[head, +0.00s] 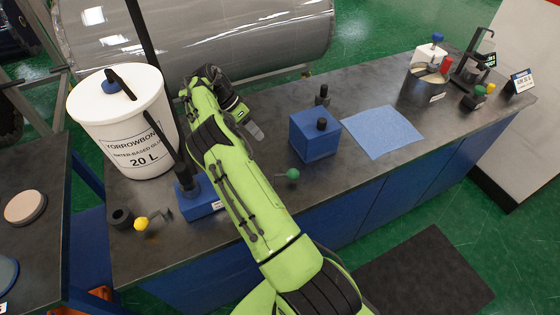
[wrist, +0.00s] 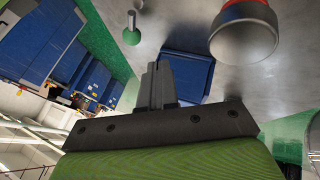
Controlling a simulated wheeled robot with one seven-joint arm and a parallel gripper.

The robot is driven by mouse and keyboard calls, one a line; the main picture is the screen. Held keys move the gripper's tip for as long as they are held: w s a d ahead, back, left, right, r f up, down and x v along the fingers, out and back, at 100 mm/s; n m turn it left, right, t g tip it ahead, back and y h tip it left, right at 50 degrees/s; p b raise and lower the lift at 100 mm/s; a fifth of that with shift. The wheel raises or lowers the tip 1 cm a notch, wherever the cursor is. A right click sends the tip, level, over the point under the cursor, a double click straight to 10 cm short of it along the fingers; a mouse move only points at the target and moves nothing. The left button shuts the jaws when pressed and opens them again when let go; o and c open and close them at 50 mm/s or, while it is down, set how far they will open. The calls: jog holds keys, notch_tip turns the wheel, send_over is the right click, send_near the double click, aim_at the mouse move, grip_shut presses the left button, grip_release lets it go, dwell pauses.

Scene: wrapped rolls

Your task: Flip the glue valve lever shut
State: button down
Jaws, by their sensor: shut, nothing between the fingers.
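A white glue bucket (head: 123,125) marked 20 L stands at the counter's left. In front of it is a blue block (head: 203,197) with an upright black handle. A short lever with a yellow knob (head: 142,223) sits beside the block at the front edge. A green knob (head: 293,174) stands right of my arm; a green knob also shows in the wrist view (wrist: 132,36). I cannot tell for certain which knob belongs to the glue valve. My gripper (head: 257,134) is shut and empty above the counter, apart from both knobs. Its fingers (wrist: 158,75) show in the wrist view.
A blue box (head: 316,138) with black knobs stands right of my gripper, beside a blue sheet (head: 383,132). A large shiny roll (head: 200,35) lies behind the counter. A red-ringed cylinder (wrist: 244,38) is close in the wrist view. A metal pot (head: 425,85) stands farther right.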

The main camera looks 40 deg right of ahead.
aim_at(289, 175)
jog(key=b+x, duration=0.2)
jog(key=x, duration=0.8)
jog(key=shift+s+f, duration=0.1)
jog(key=shift+s+a+f+b, duration=0.15)
jog(key=shift+s+b, duration=0.15)
jog(key=shift+s, duration=1.6)
